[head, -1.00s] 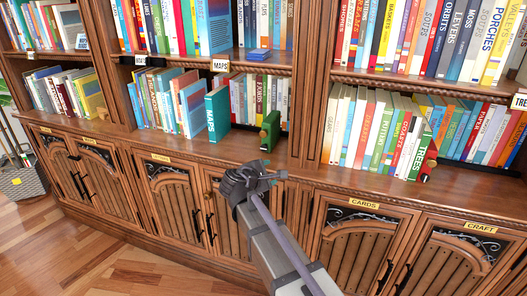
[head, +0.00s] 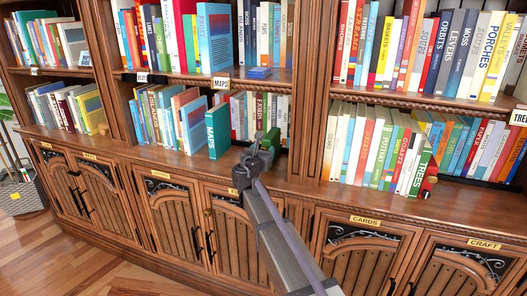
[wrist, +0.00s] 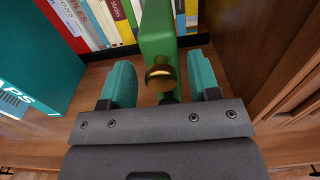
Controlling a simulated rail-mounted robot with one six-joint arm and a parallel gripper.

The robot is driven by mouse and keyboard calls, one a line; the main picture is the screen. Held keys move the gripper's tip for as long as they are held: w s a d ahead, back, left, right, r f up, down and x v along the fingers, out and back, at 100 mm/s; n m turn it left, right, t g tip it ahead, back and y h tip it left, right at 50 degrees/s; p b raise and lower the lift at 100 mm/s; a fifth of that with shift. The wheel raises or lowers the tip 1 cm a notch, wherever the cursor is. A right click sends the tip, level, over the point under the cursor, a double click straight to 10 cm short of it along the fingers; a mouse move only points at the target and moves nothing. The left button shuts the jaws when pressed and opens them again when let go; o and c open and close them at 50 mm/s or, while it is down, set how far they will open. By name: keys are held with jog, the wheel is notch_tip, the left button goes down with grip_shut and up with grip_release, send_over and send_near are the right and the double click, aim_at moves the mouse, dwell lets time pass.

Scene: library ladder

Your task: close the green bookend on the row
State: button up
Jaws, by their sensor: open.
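The green bookend (wrist: 158,35) stands upright on the lower shelf in the wrist view, with a round brass knob (wrist: 161,76) facing me. In the head view the bookend (head: 272,138) is partly hidden behind my gripper (head: 259,150). In the wrist view my gripper (wrist: 162,85) is open, its teal-padded fingers on either side of the knob, with gaps showing on both sides. The row of books (wrist: 105,18) stands behind and left of the bookend; the row also shows in the head view (head: 258,112). I cannot tell whether the bookend touches the books.
A teal MAPS book (head: 218,131) stands left of the bookend; it shows at the left in the wrist view (wrist: 35,60). A wooden upright (wrist: 262,50) is close on the right.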

jog(key=shift+w+d, duration=0.15)
jog(key=shift+w, duration=0.1)
jog(key=shift+c, duration=0.5)
grip_shut()
